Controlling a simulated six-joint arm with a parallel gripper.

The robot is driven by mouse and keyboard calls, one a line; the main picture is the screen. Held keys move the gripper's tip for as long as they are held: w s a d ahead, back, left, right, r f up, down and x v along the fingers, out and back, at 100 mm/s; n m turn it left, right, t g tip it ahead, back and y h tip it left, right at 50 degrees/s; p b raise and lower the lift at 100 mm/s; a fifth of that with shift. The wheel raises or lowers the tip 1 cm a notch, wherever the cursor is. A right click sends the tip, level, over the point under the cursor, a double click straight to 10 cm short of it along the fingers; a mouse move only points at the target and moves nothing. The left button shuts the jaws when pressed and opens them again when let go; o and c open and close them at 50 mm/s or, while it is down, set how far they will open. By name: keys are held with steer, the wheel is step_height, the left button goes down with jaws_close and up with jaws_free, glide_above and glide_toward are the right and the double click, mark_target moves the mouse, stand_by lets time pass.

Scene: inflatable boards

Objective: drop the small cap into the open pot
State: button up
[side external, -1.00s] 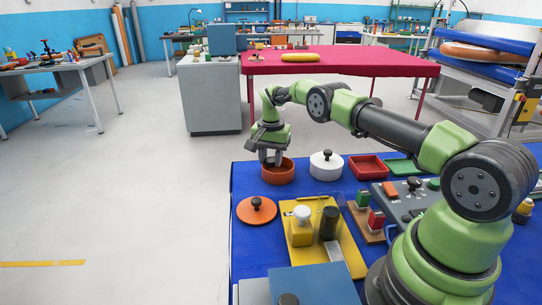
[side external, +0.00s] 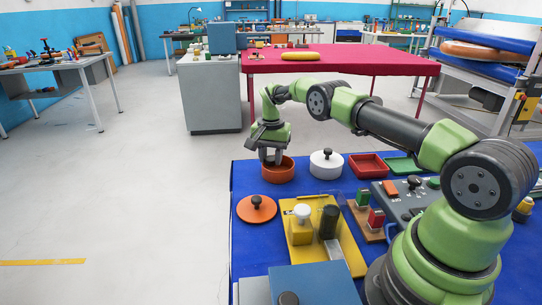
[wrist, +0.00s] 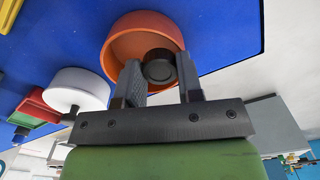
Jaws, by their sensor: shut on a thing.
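The open orange pot (side external: 278,175) stands near the far left corner of the blue table. It also shows in the wrist view (wrist: 118,45). My gripper (side external: 271,160) is right over the pot, pointing down. In the wrist view my gripper (wrist: 160,82) is shut on the small black cap (wrist: 159,66), which sits between the two fingertips. The cap lies in front of the pot's opening in that view. In the side view the cap is hidden by the fingers and the pot's wall. I cannot tell how far it is above the pot's floor.
A white lidded pot (side external: 326,165) stands just right of the orange pot, with a red tray (side external: 368,167) beyond it. An orange lid with a black knob (side external: 256,209) lies in front. A yellow board (side external: 346,250) with posts is nearer. The table's left edge is close.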

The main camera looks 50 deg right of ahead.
steer(key=o, duration=1.5)
steer(key=shift+c, duration=0.2)
steer(key=shift+r, duration=3.5)
